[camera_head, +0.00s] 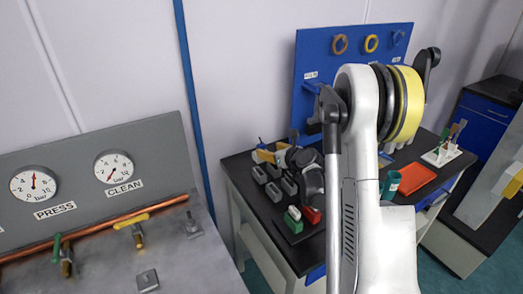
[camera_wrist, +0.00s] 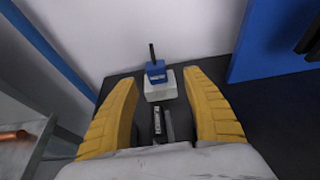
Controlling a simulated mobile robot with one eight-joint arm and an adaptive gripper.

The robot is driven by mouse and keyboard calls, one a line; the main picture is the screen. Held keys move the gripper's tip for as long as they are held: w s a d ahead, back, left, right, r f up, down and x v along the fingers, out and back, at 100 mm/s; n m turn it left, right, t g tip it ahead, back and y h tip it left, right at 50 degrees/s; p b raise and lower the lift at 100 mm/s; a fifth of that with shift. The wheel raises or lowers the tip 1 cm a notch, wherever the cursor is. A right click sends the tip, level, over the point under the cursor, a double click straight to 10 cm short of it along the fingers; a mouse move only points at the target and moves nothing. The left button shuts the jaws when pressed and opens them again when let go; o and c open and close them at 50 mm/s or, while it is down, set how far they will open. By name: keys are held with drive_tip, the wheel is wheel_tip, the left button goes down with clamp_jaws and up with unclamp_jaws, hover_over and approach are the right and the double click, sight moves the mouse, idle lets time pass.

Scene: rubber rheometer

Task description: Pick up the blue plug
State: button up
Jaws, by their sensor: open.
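The blue plug (camera_wrist: 156,72) is a small blue block with a thin black pin standing up from it. It sits on a pale grey block (camera_wrist: 161,91) on the dark bench top, near the wall. My gripper (camera_wrist: 160,79) is open, with its two yellow fingers on either side of the plug and pale block in the wrist view. The fingers appear apart from both. In the head view my gripper (camera_head: 267,152) is small at the bench's back left corner, and a small bit of blue shows there; my arm hides part of that area.
Several grey blocks (camera_head: 273,191) lie on the dark bench (camera_head: 240,170) close to my gripper. A green block and a red one (camera_head: 311,214) are at the front. A blue panel (camera_head: 308,95) stands behind. An orange tray (camera_head: 409,179) lies right.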

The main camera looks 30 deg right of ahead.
sight(263, 148)
drive_tip(key=x, duration=0.5)
drive_tip(key=shift+a+r, duration=0.1)
drive_tip(key=shift+a, duration=0.2)
clamp_jaws()
